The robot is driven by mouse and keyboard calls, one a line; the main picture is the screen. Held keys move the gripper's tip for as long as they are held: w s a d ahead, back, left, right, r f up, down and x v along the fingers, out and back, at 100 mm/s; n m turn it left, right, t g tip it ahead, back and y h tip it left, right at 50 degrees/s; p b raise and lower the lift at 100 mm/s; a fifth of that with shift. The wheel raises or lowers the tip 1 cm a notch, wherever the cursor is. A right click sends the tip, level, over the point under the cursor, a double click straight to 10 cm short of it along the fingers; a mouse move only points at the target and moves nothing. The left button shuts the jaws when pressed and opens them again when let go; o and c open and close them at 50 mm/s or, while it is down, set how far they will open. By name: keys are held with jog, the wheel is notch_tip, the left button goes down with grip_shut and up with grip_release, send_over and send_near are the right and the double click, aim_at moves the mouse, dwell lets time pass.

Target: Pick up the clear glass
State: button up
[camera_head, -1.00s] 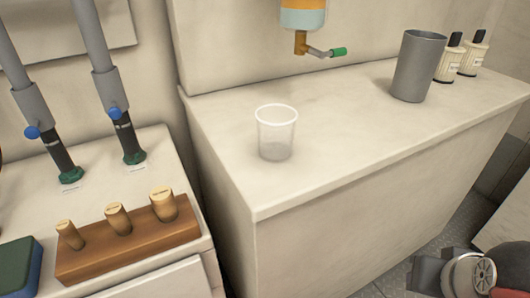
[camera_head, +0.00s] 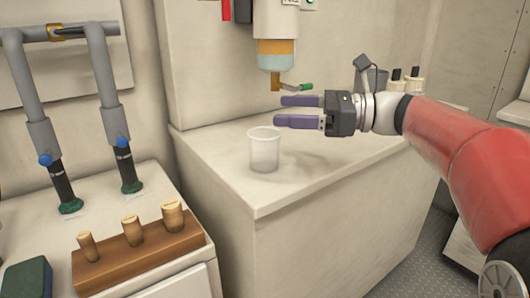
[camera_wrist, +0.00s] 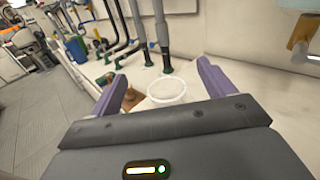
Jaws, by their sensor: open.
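The clear glass (camera_head: 264,150) stands upright on the pale counter (camera_head: 330,200), near its front left corner. My gripper (camera_head: 283,111) is open and empty, with its purple fingers pointing left. In the head view it appears above and a little right of the glass, apart from it. In the wrist view the rim of the glass (camera_wrist: 166,90) shows beyond and between the two fingers (camera_wrist: 160,80). Nothing hides the glass in the head view.
A dispenser (camera_head: 276,50) with a green-tipped lever hangs on the wall behind my gripper. Left stand grey pipes (camera_head: 110,100) and a wooden block (camera_head: 137,255) with plugs.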

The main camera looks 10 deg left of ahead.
jog(key=b, duration=0.1)
send_near(253, 143)
jog(key=w+a, duration=0.1)
jog(key=w+a+f, duration=0.1)
jog(key=a, duration=0.1)
jog(key=shift+w+a+f, duration=0.2)
jog(key=shift+w, duration=0.05)
jog(key=shift+s+a+f, duration=0.1)
jog(key=shift+a+f, duration=0.05)
jog(key=shift+a, duration=0.8)
jog(key=shift+s+a, duration=0.2)
jog(key=shift+a, duration=2.6)
jog(key=c, duration=1.1)
